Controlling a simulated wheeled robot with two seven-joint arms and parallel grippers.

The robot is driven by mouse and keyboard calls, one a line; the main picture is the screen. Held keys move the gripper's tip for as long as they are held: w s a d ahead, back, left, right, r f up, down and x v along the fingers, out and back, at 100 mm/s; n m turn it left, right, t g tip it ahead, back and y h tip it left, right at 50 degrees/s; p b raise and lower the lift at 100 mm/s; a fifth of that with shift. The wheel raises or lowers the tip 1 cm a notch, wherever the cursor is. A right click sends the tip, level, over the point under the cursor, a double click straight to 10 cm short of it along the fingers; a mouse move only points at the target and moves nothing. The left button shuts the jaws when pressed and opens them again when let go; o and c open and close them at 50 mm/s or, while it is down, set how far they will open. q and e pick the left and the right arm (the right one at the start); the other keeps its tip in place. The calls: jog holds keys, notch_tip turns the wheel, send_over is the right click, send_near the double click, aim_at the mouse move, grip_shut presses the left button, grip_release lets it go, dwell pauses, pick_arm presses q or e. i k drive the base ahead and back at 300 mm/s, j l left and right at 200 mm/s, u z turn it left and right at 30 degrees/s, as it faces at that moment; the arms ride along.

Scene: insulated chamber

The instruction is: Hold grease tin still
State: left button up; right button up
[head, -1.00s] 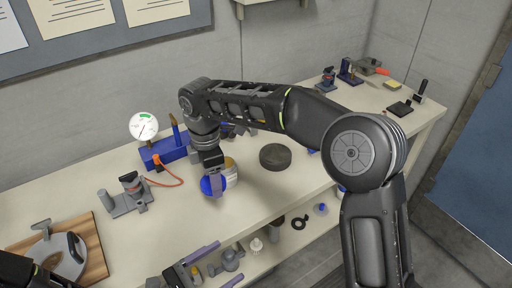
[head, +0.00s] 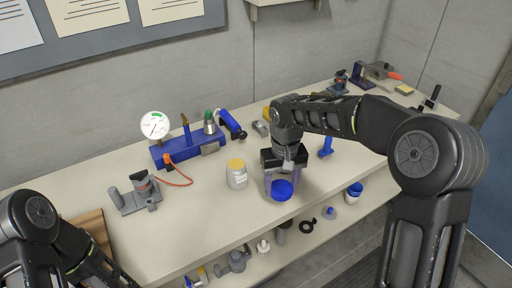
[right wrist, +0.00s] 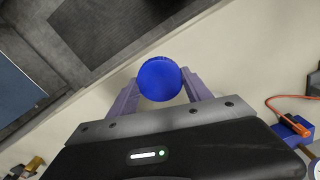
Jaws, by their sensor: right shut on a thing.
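My right gripper (head: 281,183) is shut on a round, blue-topped tin (head: 281,190) at the front part of the bench. In the right wrist view the blue top (right wrist: 160,79) sits between the two purple fingers. It cannot be told whether the tin touches the bench, and its label is hidden, so I cannot confirm it is the grease tin. A pale jar with a yellow lid (head: 237,174) stands apart, left of the gripper. My left arm is at the lower left, with its gripper out of view.
A blue block with a gauge (head: 195,149) and an orange hose stands at the back left. A grey clamp fixture (head: 137,194) is left of it. A blue upright tool (head: 326,147) stands right of my gripper. A lower shelf (head: 305,243) holds several small parts. Bench between jar and fixture is clear.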

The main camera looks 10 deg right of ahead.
aim_at(236, 167)
jog(key=i+l, duration=0.1)
jog(key=l, duration=0.2)
jog(key=l+u, duration=0.1)
jog(key=l, duration=0.15)
jog(key=i+l+u, duration=0.15)
jog(key=l+u, duration=0.25)
jog(key=i+l+u, duration=0.1)
jog(key=l+u, duration=0.5)
jog(key=u, duration=0.15)
jog(key=i+l, duration=0.05)
